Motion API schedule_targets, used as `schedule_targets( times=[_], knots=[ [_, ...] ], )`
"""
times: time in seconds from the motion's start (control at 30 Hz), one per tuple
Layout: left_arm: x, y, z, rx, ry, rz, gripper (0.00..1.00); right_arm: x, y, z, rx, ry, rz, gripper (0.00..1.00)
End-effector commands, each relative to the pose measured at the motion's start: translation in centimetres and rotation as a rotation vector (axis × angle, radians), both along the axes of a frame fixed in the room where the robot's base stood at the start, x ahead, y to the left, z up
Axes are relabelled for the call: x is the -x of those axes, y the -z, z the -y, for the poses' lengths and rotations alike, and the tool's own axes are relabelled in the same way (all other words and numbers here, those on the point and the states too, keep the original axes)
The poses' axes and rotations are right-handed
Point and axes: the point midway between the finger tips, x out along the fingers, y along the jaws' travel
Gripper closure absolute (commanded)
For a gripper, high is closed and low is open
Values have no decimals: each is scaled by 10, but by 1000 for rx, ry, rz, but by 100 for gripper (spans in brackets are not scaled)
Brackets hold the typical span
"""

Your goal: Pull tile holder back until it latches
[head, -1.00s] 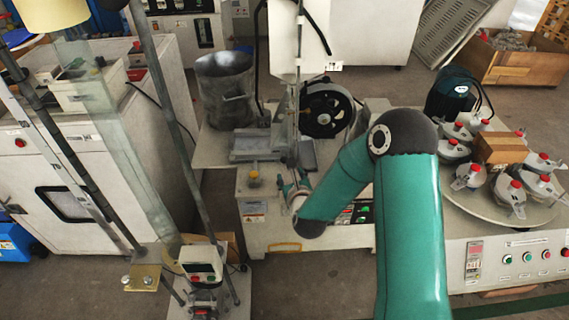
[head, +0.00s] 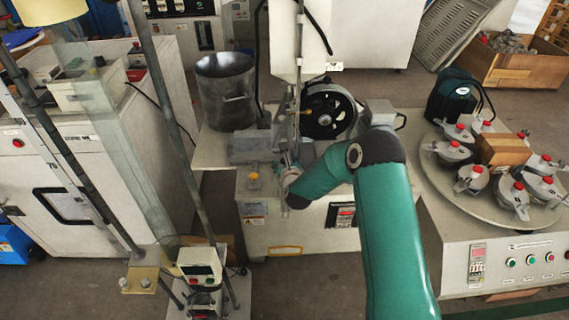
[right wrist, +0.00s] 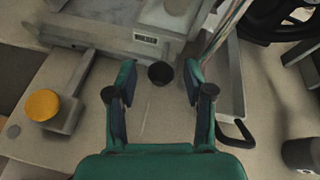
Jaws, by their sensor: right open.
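The tile holder appears to be part of the grey metal assembly (head: 252,146) on the cream machine's bench in the head view. In the right wrist view, a grey block with a small label (right wrist: 146,40) lies ahead, with a dark round knob (right wrist: 161,73) just below it. My right gripper (right wrist: 159,82) is open, its two green fingers on either side of the knob with gaps to both. In the head view, my right gripper (head: 288,168) is small and partly hidden at the machine's edge. Left gripper is out of view.
A yellow button (head: 253,178) sits left of the gripper; it also shows in the right wrist view (right wrist: 42,105). A black handwheel (head: 328,110) and a metal bucket (head: 226,90) stand behind. A vertical metal rod is close to the right finger.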

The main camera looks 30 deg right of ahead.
Motion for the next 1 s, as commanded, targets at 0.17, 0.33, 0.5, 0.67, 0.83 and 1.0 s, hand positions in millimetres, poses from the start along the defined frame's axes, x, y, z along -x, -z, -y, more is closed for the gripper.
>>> schedule_targets(
  times=[0.17, 0.33, 0.5, 0.67, 0.83, 1.0],
  knots=[
    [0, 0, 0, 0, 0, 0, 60, 0, 0, 0, 0, 0, 0, 70],
    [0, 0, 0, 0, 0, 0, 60, 1, 0, 0, 0, 0, 0, 98],
    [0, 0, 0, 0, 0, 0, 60, 1, 0, 0, 0, 0, 0, 100],
    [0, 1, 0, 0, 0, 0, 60, 0, 0, -1, 0, -1, 0, 100],
    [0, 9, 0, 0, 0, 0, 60, -10, 2, -15, 1, -3, 2, 100],
    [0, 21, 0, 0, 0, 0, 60, -23, 2, -36, 1, 3, 3, 100]
  ],
)
